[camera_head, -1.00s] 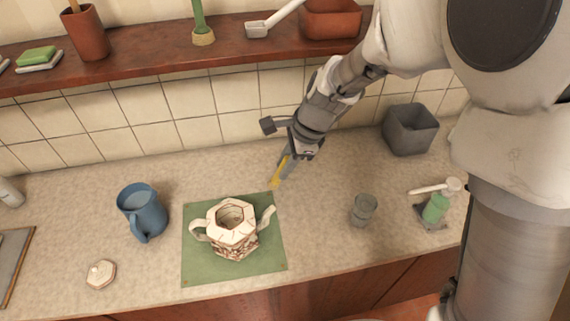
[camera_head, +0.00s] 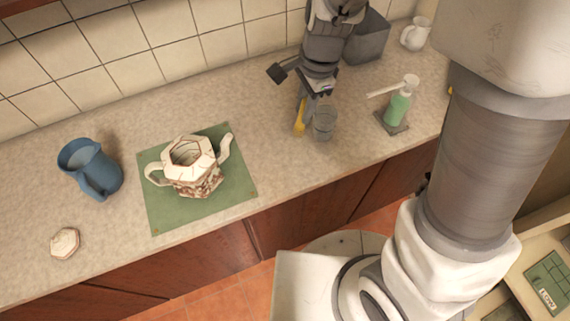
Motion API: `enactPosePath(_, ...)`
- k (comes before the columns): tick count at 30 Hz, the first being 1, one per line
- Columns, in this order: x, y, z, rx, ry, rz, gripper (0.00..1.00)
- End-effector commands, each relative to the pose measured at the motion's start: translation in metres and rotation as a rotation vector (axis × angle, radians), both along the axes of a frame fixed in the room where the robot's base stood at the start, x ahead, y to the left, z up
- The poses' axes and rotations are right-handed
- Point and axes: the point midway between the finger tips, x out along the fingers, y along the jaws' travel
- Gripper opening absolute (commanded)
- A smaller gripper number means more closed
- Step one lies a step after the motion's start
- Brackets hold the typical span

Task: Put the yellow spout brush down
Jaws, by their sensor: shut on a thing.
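The yellow spout brush (camera_head: 299,119) is in my gripper (camera_head: 309,103), which is shut on it. I cannot tell whether the brush touches the glass or the counter. The patterned teapot (camera_head: 191,166) stands without its lid on a green mat (camera_head: 160,214), to the left of my gripper, its spout toward the right. A hexagonal lid (camera_head: 64,243) lies on the counter at the lower left.
A blue jug (camera_head: 90,168) stands left of the mat. A green soap dispenser (camera_head: 397,106) stands right of the glass. A grey bin (camera_head: 367,42) and a white jug (camera_head: 416,33) are at the back right. Counter between mat and glass is clear.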

Motion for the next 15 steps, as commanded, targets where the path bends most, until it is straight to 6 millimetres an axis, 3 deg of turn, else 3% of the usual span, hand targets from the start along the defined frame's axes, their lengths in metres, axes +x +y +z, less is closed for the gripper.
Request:
enactPosePath(3, -0.010, -0.039, -0.019, -0.054, 0.009, -0.005, 0.00)
enactPosePath(9, -0.023, -0.076, -0.029, -0.105, 0.025, -0.007, 0.00)
enactPosePath(12, -0.025, -0.078, -0.032, -0.115, 0.030, -0.005, 0.00)
enactPosePath(15, -0.025, -0.065, -0.041, -0.118, 0.031, -0.001, 0.00)
